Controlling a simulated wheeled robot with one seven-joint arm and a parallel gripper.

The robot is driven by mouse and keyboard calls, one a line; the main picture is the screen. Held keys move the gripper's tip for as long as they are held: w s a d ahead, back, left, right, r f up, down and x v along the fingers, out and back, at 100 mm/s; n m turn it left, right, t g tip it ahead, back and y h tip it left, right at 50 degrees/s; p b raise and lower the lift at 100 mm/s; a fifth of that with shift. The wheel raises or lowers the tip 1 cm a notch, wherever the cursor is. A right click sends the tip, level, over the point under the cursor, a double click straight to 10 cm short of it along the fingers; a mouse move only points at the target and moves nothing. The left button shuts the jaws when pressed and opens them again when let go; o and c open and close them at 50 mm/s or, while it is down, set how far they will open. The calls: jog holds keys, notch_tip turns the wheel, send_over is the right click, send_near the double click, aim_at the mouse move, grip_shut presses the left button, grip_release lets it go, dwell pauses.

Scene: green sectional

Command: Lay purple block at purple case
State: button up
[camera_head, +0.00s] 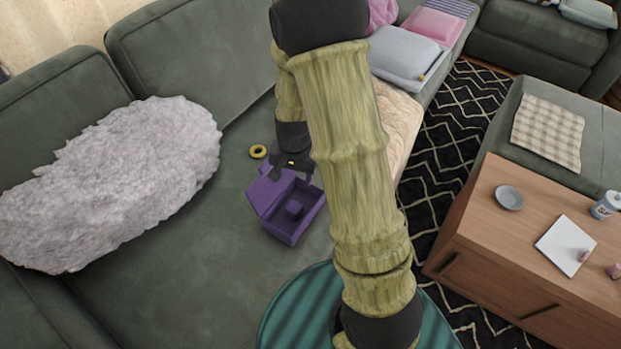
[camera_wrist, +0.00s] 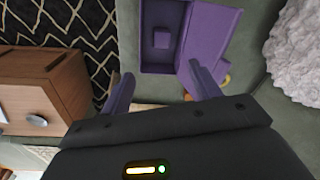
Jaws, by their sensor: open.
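The purple case (camera_head: 285,232) stands open on the green sofa seat, its lid tilted back on the left. It also shows at the top of the wrist view (camera_wrist: 158,68). The purple block (camera_head: 294,208) sits inside the case on its floor. In the wrist view the block (camera_wrist: 161,40) shows as a small square inside the case, apart from my fingers. My gripper (camera_head: 292,172) is just beyond the case, near its far edge. In the wrist view my gripper (camera_wrist: 155,90) has its two fingers wide apart with nothing between them.
A yellow ring (camera_head: 258,151) lies on the seat beyond the case. A fluffy pale cushion (camera_head: 115,185) is at the left. A wooden table (camera_head: 480,222) with a plate and a white tray stands at the right. Bare seat lies left of and before the case.

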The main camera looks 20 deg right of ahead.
jog(key=s+r+n+t, duration=0.1)
jog(key=s+r+n, duration=0.5)
jog(key=s+r, duration=0.5)
jog(key=shift+s+d+r+n+t, duration=0.2)
jog(key=shift+d+r+n+t, duration=0.15)
jog(key=shift+r, duration=0.2)
dwell(0.4)
